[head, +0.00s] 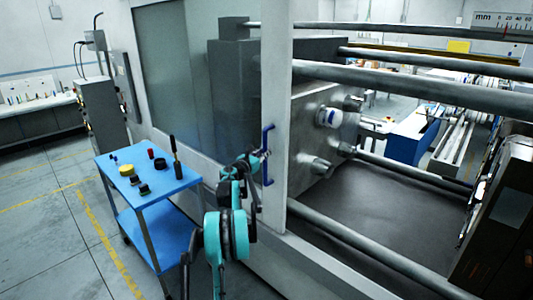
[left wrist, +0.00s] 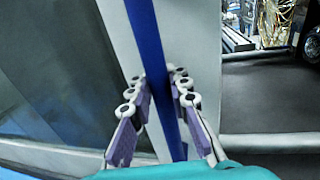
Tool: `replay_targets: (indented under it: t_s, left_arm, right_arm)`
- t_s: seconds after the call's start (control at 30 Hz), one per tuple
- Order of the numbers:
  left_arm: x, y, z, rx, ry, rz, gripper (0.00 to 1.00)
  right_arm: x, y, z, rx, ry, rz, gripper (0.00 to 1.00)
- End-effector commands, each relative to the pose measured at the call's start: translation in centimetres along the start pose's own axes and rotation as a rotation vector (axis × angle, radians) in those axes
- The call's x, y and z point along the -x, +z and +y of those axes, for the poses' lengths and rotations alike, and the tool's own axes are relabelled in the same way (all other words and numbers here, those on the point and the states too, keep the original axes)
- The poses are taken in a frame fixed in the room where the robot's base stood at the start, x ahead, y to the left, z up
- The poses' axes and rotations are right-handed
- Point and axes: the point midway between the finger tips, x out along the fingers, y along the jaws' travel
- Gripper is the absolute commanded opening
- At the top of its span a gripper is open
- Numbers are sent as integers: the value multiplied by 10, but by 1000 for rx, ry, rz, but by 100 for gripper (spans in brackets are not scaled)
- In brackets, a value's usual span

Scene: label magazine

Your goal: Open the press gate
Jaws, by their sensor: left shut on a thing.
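The press gate (head: 278,100) is a pale framed panel with a dark glass window (head: 175,75). A blue vertical handle (head: 267,137) is fixed on its right-hand post. My left gripper (head: 262,154) is at the handle's middle, shut on it. In the left wrist view the handle (left wrist: 150,45) runs between the two purple-padded fingers of the gripper (left wrist: 160,92). To the right of the post, the press inside is uncovered, with a grey block (head: 305,110) and long bars (head: 430,90). My right gripper is not in view.
A blue cart (head: 150,200) with small items on top stands left of my left arm, close to the gate. A grey control cabinet (head: 100,110) stands farther left. Open floor with yellow lines lies at the lower left.

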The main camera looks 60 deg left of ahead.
Motion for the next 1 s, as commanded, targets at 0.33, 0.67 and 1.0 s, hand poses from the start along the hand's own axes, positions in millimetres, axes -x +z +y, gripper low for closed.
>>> replay_targets:
  t_s: [0.33,0.67,1.0]
  left_arm:
    - [1,0,1,-1,3,1,39]
    - [30,0,2,-1,4,0,39]
    - [101,0,3,-1,6,1,39]
  right_arm:
    - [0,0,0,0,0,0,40]
    - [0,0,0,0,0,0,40]
    - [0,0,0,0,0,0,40]
